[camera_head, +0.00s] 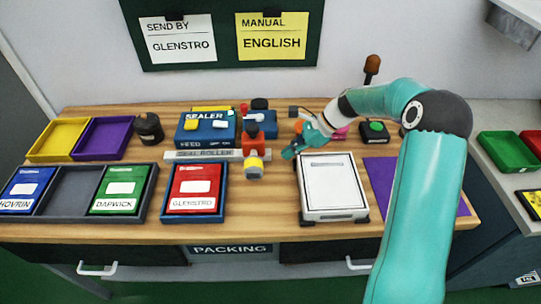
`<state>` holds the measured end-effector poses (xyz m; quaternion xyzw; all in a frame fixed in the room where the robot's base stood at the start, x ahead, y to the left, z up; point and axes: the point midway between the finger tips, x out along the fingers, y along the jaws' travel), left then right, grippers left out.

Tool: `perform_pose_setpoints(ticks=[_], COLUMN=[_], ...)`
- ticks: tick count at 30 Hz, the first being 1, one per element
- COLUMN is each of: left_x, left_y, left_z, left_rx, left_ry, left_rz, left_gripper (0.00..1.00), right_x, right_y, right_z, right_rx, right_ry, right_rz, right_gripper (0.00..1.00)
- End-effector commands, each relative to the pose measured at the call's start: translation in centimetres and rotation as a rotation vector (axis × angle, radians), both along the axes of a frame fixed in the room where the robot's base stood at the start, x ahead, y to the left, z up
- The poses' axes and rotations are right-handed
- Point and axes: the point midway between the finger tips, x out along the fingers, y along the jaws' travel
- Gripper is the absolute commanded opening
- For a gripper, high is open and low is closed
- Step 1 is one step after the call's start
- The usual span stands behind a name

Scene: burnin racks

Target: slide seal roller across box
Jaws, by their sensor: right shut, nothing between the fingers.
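A rail marked SEAL ROLLER (205,155) lies across the middle of the bench. An orange and yellow roller-like piece (254,163) stands at its right end. A white box (334,190) with a closed-looking flat top lies to the right, on dark corner supports. My right gripper (289,153) is shut and empty, just behind the box's left rear corner and right of the orange and yellow piece, with a small gap to it. My left gripper is not in view.
A blue SEALER unit (207,128) stands behind the rail. A blue tray (224,205) holds a red GLENSTRO packet (195,188). A dark tray (75,190) holds blue and green packets. A purple mat (379,180) lies partly behind my right arm. Yellow and purple bins stand at the left.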

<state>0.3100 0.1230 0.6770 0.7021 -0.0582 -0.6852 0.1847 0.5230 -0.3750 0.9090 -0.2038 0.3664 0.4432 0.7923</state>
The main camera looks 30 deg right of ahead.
Motion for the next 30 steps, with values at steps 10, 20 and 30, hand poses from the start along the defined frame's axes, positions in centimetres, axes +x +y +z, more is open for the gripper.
perform_pose_setpoints(ticks=[10, 20, 30], left_x=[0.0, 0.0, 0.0], left_y=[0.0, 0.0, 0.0], left_z=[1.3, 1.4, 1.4], left_rx=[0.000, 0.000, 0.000], left_ry=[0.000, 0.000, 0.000], left_rz=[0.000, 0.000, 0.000], left_gripper=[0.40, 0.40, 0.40], right_x=[2.4, 2.9, 2.9], right_y=[4.1, 4.7, 4.8], right_z=[-2.1, -2.3, -2.3], right_rx=[0.002, 0.001, 0.001], right_ry=[0.001, -0.001, -0.001], right_rz=[0.003, 0.001, -0.006], right_gripper=[0.00, 0.00, 0.00])
